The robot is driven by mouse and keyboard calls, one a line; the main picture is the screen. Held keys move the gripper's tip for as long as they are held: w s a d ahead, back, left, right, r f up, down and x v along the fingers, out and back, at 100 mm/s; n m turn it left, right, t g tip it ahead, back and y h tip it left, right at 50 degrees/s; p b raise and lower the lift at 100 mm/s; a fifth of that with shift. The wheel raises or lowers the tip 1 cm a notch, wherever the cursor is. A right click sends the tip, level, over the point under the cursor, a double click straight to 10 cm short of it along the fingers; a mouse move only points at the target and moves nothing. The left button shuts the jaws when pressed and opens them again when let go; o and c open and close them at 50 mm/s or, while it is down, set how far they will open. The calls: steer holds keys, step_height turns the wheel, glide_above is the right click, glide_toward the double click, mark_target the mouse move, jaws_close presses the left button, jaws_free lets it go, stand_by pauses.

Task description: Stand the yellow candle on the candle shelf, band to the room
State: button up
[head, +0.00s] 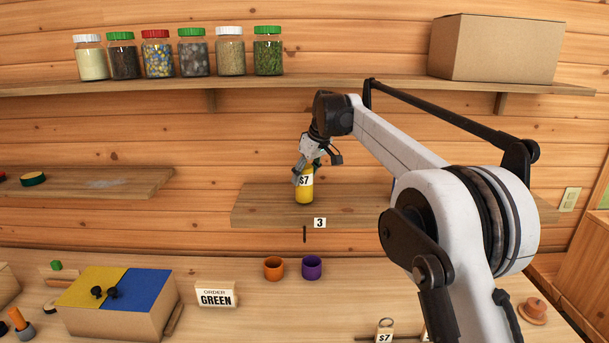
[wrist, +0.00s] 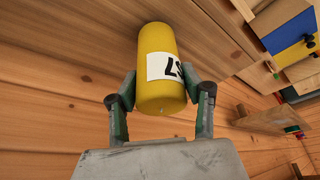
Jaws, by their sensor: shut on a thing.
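The yellow candle (head: 304,195) is upright at the middle shelf (head: 262,208), over its wooden top. Its white band, marked $7, faces the head camera, towards the room. My gripper (head: 307,172) is shut on the candle's upper part, coming down from above. In the wrist view the candle (wrist: 160,92) sits between both fingers, with its wick end towards the wrist and the band partly turned to the right. Its base appears at or very near the shelf top; I cannot tell whether it touches.
A tag marked 3 (head: 320,223) is on the shelf's front edge. The long upper shelf (head: 330,84) holds several jars and a cardboard box (head: 497,48). Below are orange (head: 273,268) and purple (head: 312,267) cups and an order sign (head: 216,296). The middle shelf is clear left of the candle.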

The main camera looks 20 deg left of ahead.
steer(key=shift+f, duration=0.3)
steer(key=shift+f, duration=0.15)
steer(key=o, duration=1.3)
steer(key=shift+o, duration=0.2)
steer(key=shift+s+d+r, duration=0.1)
steer(key=shift+d+r, duration=0.15)
steer(key=shift+r, duration=0.4)
steer(key=s+d+b, duration=0.3)
steer(key=s+d, duration=0.2)
steer(key=d, duration=0.6)
